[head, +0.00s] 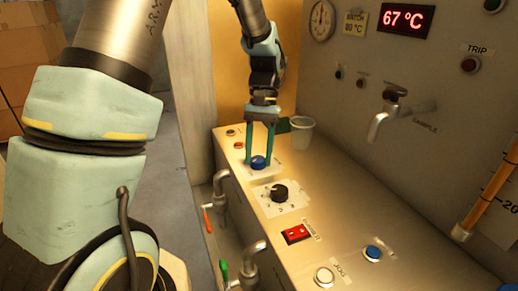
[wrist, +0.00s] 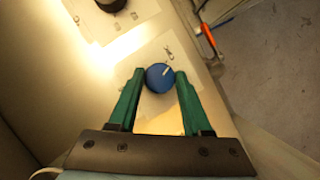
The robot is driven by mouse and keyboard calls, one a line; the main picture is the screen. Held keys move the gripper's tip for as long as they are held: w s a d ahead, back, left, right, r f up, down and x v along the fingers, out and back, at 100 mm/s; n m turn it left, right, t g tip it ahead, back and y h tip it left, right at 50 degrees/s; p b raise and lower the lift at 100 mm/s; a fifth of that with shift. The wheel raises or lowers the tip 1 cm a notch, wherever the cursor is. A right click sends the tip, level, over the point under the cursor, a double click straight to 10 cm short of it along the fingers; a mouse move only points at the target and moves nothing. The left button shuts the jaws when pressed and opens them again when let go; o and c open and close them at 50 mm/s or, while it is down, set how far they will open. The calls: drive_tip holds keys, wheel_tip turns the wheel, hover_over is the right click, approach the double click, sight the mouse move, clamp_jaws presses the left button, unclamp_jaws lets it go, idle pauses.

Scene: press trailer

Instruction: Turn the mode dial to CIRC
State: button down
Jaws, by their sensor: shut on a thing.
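The blue mode dial (head: 258,162) is a round knob with a white pointer line, set on a pale label plate on the console top. It also shows in the wrist view (wrist: 160,77), where its pointer line aims to the upper right. My gripper (head: 260,158) reaches down from above, and its two green fingers are shut on the blue dial, one on each side. The lettering around the dial is too small and blurred to read, so I cannot tell which mode the pointer marks.
A black knob (head: 279,192) sits in front of the dial, with a red rocker switch (head: 297,234) beyond it. A white cup (head: 301,133) stands close behind my gripper. A sample tap (head: 384,117) sticks out of the wall panel. Valves with red (head: 207,220) and green handles line the console's left side.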

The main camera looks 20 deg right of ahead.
drive_tip(key=shift+n+h+p, duration=0.35)
drive_tip(key=shift+n+h, duration=0.15)
drive_tip(key=shift+n, duration=0.7)
drive_tip(key=shift+c, duration=1.7)
unclamp_jaws()
drive_tip(key=b+v, duration=0.2)
drive_tip(key=v, duration=0.8)
drive_tip(key=shift+w+r, duration=0.3)
drive_tip(key=shift+w, duration=0.05)
drive_tip(key=shift+a, duration=0.15)
